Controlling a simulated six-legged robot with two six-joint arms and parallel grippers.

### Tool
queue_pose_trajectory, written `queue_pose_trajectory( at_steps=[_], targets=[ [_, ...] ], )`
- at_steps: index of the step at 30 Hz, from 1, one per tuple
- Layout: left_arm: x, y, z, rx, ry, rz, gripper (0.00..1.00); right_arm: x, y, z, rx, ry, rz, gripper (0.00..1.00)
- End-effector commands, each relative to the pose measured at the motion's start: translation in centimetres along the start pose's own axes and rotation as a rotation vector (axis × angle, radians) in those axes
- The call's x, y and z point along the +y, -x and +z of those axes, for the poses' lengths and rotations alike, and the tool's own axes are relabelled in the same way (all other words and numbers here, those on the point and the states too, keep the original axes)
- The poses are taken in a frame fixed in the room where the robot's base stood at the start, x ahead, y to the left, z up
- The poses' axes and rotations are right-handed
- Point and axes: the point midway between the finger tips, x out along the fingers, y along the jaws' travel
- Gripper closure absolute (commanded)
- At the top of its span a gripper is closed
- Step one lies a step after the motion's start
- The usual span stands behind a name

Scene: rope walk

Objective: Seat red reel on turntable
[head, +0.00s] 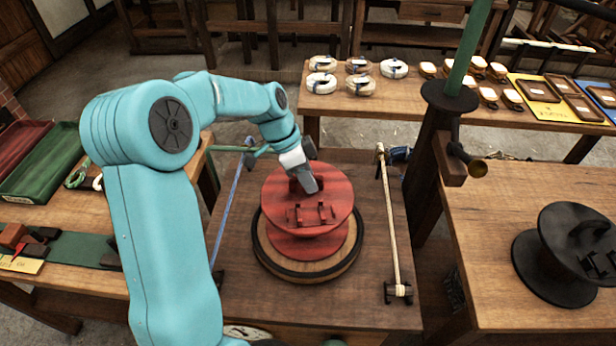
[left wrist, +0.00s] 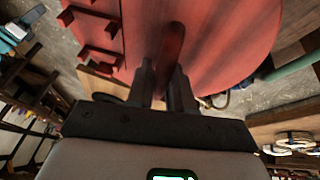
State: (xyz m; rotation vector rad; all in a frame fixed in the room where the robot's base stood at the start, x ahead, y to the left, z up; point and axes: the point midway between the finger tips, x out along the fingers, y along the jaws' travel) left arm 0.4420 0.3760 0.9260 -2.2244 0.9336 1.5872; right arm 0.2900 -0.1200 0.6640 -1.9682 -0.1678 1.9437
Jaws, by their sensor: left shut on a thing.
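The red reel (head: 283,193) is at the middle of the head view, upright, with its lower flange over the round turntable (head: 268,260). The turntable has a wooden top and a dark rim. I cannot tell whether the reel touches it. My left gripper (head: 306,184) comes down from above and is shut on the raised handle on the reel's top flange. In the left wrist view the fingers (left wrist: 168,85) close on the red handle (left wrist: 172,45), and the red flange (left wrist: 225,40) fills the upper part. My right gripper is not in view.
A black reel (head: 565,250) sits on the right table. A dark post with a green pole (head: 455,95) stands right of the turntable bench. Cords run along both sides of the bench (head: 365,300). Trays (head: 40,165) lie on the left table, rope coils (head: 322,83) at the back.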

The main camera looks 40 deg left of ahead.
Motion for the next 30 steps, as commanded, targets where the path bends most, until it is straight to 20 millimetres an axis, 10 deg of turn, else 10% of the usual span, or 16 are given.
queue_pose_trajectory(
  at_steps=[23,24,26,30],
  targets=[
    [-0.12,-0.47,0.17,0.002,0.000,-0.002,1.00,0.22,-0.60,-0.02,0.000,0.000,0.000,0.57],
    [-0.11,-0.43,0.15,0.002,0.000,-0.002,0.72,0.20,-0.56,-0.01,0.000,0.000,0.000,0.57],
    [-0.10,-0.40,0.14,0.001,0.000,-0.002,0.53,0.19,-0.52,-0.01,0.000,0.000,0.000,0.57],
    [-0.09,-0.44,0.16,0.001,0.000,-0.001,0.49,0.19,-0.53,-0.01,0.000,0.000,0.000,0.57]
  ],
)
